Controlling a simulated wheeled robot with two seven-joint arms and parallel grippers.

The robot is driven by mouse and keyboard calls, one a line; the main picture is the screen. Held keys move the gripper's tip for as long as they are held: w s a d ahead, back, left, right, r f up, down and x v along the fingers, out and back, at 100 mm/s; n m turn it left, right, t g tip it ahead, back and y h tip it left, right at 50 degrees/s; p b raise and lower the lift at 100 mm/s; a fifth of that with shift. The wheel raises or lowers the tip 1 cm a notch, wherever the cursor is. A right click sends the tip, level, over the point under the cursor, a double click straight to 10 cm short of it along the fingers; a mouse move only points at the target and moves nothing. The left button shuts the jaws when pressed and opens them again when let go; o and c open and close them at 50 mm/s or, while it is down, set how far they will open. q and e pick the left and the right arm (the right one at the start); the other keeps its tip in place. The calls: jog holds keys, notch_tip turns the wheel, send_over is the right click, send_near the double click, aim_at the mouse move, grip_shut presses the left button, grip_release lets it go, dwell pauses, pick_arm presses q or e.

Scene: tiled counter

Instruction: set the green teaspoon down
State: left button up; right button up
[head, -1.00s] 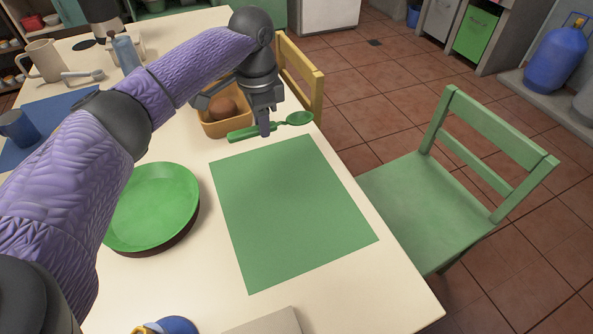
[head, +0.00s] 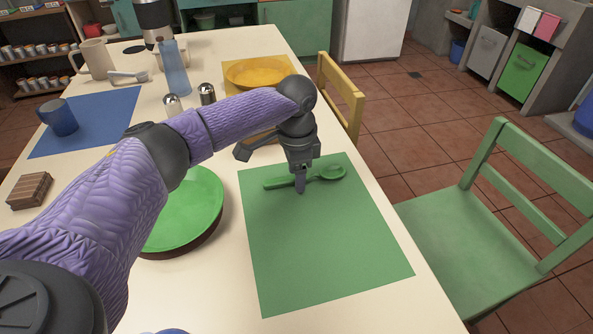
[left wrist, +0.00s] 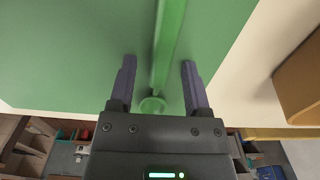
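The green teaspoon (head: 333,172) lies on the green placemat (head: 325,245), near its far edge, with its bowl to the right. My left gripper (head: 300,187) is low over the mat at the teaspoon's handle. In the left wrist view the fingers (left wrist: 158,64) stand apart on both sides of the teaspoon (left wrist: 168,45), with a visible gap on each side. My right gripper is not in view.
A green plate (head: 185,215) on a dark base stands left of the mat, under my left arm. A yellow bowl (head: 257,74), two shakers (head: 207,94) and a blue bottle (head: 173,68) stand farther back. A green chair (head: 465,235) is at the right table edge.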

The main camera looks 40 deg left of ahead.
pick_arm(q)
jog(key=shift+r, duration=0.15)
notch_tip(320, 180, up, 12)
jog(key=p, duration=0.6)
